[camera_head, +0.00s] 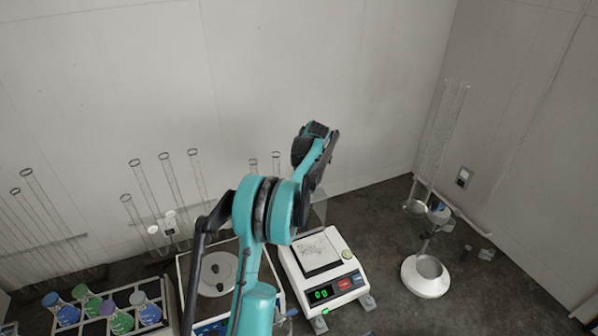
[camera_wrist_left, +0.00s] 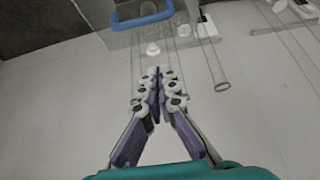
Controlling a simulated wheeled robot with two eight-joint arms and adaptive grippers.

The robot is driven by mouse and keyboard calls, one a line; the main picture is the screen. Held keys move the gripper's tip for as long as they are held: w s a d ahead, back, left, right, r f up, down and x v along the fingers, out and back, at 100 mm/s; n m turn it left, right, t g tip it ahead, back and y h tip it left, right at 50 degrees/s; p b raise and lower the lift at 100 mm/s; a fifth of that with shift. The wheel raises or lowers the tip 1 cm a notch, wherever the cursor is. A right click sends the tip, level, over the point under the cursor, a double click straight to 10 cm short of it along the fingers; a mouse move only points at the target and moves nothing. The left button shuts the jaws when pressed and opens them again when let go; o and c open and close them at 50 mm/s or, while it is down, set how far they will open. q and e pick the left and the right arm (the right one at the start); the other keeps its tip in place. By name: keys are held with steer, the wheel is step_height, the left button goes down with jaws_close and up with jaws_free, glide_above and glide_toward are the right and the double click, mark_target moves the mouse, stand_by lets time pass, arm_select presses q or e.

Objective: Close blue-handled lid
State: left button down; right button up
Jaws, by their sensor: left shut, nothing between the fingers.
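My left gripper (camera_wrist_left: 158,74) is shut and empty in the wrist view. A blue loop handle (camera_wrist_left: 143,20) sits on a clear, see-through lid panel (camera_wrist_left: 122,38) beyond the fingertips, toward the top of that view. A visible gap in the picture separates the tips from the handle, and I cannot tell the depth between them. In the head view my teal arm covers the middle, and I cannot make out the fingertips there. A white-framed device (camera_head: 181,270) with a pale round plate stands left of my arm. My right gripper is out of view.
A balance (camera_head: 320,250) with a lit green display stands right of my arm. A rack (camera_head: 98,328) of capped bottles is at the lower left. Glass tubes (camera_head: 172,180) stand along the back wall.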

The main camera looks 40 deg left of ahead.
arm_select(q)
steer(key=x, duration=0.9)
steer(key=shift+p, duration=0.35)
steer(key=d, duration=0.1)
steer(key=s+d, duration=0.2)
steer(key=d, duration=0.1)
steer(key=shift+f+p, duration=0.2)
steer(key=shift+p, duration=0.15)
steer(key=shift+a+f, duration=0.1)
steer(key=shift+w, duration=0.1)
